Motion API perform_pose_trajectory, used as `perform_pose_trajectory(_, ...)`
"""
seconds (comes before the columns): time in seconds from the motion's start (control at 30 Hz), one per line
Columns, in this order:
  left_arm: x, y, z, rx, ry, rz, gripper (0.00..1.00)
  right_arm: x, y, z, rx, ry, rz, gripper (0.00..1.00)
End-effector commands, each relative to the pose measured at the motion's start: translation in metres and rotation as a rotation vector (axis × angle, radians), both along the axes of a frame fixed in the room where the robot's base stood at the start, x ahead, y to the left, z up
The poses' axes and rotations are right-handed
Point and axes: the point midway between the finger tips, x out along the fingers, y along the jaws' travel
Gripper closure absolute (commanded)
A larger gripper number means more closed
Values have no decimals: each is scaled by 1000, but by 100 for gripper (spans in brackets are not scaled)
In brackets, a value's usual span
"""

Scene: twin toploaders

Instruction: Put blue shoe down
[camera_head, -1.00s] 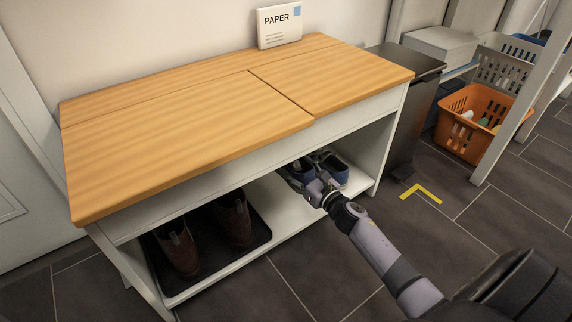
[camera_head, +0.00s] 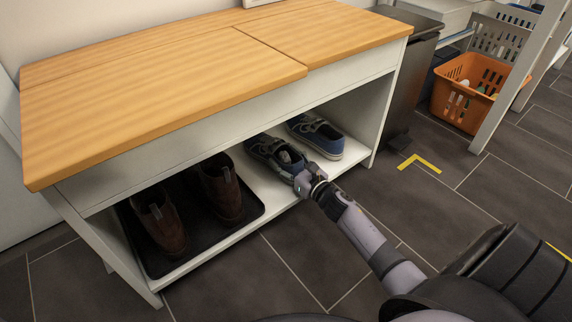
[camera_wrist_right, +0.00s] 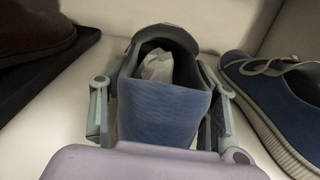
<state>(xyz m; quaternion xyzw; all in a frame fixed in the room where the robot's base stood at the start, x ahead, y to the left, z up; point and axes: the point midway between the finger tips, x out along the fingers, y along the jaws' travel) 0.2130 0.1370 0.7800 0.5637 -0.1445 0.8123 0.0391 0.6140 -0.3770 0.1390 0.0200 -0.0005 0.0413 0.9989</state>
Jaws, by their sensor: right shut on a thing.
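In the right wrist view the two fingers (camera_wrist_right: 160,115) press either side of the blue heel (camera_wrist_right: 163,112), with pale stuffing inside the shoe. I cannot tell whether its sole touches the shelf. The other blue shoe (camera_head: 317,137) stands on the shelf to the right, apart from the held one; it also shows in the wrist view (camera_wrist_right: 262,88). My left gripper is not in view.
Brown boots (camera_head: 222,190) stand on a black tray (camera_head: 257,205) on the shelf's left. The wooden bench top (camera_head: 170,80) overhangs the shelf. A dark bin (camera_head: 405,75) and an orange basket (camera_head: 462,108) are at the right. The floor in front is clear.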

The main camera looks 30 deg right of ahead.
Motion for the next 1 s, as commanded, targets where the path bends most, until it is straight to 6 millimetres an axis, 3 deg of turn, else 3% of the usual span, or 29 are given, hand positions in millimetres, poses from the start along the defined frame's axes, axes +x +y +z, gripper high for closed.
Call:
perform_pose_trajectory(0.27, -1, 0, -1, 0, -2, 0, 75, 0, 0, -1, 0, -2, 1, 85)
perform_pose_trajectory(0.3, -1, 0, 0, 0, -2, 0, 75, 0, 0, -1, 0, 1, 0, 42)
perform_pose_trajectory(0.5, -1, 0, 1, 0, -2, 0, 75, 0, 0, -1, 0, 1, 0, 29)
perform_pose_trajectory(0.6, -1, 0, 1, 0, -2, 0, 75, 0, 0, 0, 0, 1, 0, 24)
perform_pose_trajectory(1.0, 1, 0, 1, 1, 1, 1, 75, 0, -2, 0, -1, 2, 1, 24)
